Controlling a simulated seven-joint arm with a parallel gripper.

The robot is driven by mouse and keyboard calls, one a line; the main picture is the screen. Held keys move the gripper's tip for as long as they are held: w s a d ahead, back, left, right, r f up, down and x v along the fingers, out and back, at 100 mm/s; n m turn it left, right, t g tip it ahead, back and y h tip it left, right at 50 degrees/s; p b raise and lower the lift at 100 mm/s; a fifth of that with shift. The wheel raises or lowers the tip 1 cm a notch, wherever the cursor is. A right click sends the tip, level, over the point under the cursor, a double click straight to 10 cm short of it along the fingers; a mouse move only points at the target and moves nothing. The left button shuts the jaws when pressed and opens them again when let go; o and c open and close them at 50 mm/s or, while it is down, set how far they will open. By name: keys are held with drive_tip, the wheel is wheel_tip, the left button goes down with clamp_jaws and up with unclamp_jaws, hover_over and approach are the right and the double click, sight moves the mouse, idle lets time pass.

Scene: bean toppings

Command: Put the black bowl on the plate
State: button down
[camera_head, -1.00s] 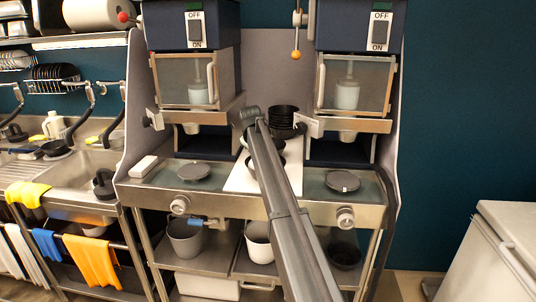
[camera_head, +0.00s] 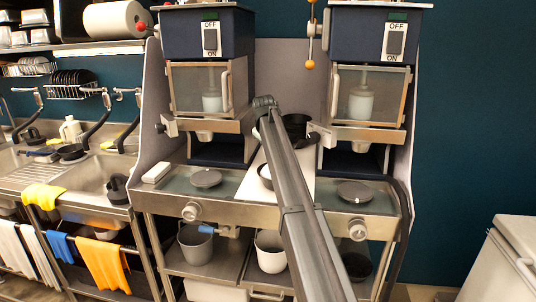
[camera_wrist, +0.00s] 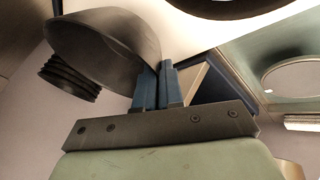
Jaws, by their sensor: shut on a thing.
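My gripper (camera_wrist: 160,82) has its two blue fingers close together on the rim of a black bowl (camera_wrist: 100,42), which hangs tilted to the left in the wrist view. In the head view my arm hides the fingers. A black bowl (camera_head: 297,124) shows just behind the arm there, probably the held one. Flat grey round discs lie on the counter, one at left (camera_head: 205,178) and one at right (camera_head: 356,192). I cannot tell whether either is the plate. Another dark bowl (camera_head: 265,178) is partly hidden by my arm on the white board (camera_head: 254,186).
A stack of dark bowls (camera_wrist: 70,78) is close beyond the held bowl. Two dispensers, left (camera_head: 208,88) and right (camera_head: 370,95), flank the middle of the counter. A small white block (camera_head: 156,172) lies at the counter's left. A sink stands further left.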

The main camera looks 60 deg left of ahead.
drive_tip(key=s+d+n, duration=0.1)
drive_tip(key=s+d, duration=0.2)
drive_tip(key=s, duration=0.9)
drive_tip(key=s+d+r+n+g, duration=0.1)
drive_tip(key=s+d, duration=0.3)
drive_tip(key=s, duration=0.9)
drive_tip(key=s+d+n, duration=0.1)
drive_tip(key=s+d, duration=0.2)
drive_tip(key=s, duration=0.9)
drive_tip(key=w+a, duration=0.4)
drive_tip(key=a, duration=0.5)
drive_tip(key=w+a, duration=0.4)
drive_tip(key=a, duration=0.4)
wheel_tip(320, 180, down, 7)
drive_tip(key=shift+w+a+g+y, duration=0.3)
drive_tip(key=shift+w+a+y, duration=0.05)
drive_tip(key=shift+y, duration=0.05)
drive_tip(key=c, duration=1.3)
unclamp_jaws()
drive_tip(key=shift+o, duration=0.2)
